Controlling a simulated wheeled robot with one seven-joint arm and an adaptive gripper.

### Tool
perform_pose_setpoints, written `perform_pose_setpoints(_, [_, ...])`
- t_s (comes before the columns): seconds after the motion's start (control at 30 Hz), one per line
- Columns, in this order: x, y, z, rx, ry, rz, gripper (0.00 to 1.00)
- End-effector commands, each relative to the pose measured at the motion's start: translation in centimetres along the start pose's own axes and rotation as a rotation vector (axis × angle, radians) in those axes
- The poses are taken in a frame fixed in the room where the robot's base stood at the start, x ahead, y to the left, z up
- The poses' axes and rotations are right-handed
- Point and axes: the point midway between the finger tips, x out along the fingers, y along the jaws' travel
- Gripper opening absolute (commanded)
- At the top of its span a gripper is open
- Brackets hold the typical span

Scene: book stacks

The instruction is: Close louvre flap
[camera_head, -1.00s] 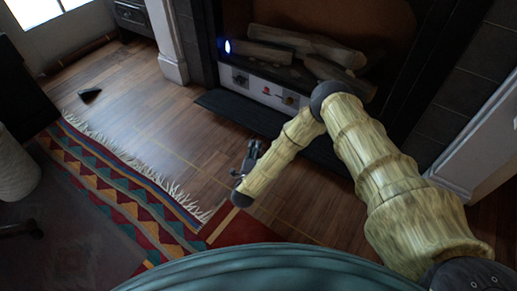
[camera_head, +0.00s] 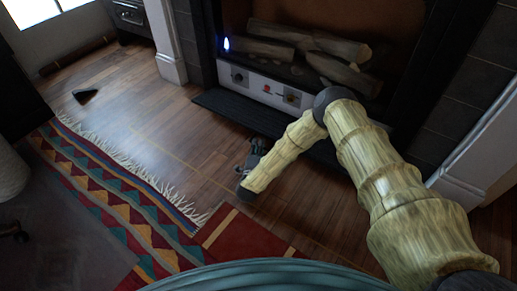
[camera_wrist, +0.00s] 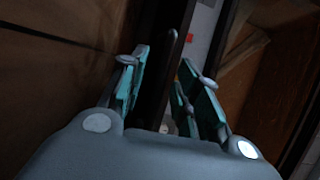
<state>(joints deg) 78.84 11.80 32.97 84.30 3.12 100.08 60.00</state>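The louvre flap looks to be the dark flat panel (camera_head: 235,108) folded out low in front of the fireplace, under a white control panel (camera_head: 262,88) with knobs and a red mark. Part of the flap is hidden behind my arm. My gripper (camera_head: 256,150) is in front of the flap's edge, over the wood floor, and seems apart from it. In the wrist view my gripper's (camera_wrist: 160,78) two teal-padded fingers are spread with nothing clearly held. A dark strip, perhaps the flap, shows beyond and between them, with the grey panel and red mark behind.
The fireplace (camera_head: 395,30) holds logs (camera_head: 310,42) and a small blue light. A white pillar (camera_head: 165,45) stands to its left, another pale moulding (camera_head: 485,145) to its right. A fringed patterned rug (camera_head: 110,190) lies at left. A small black wedge (camera_head: 85,96) lies on open floor.

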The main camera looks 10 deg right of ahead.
Motion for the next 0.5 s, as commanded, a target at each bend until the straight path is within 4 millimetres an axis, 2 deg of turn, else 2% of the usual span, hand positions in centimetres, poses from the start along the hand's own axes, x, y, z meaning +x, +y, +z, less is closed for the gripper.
perform_pose_setpoints(0.4, [0.70,-0.10,-0.02,0.000,0.001,-0.001,0.32])
perform_pose_setpoints(0.5, [0.69,-0.09,-0.02,0.000,0.001,-0.001,0.16])
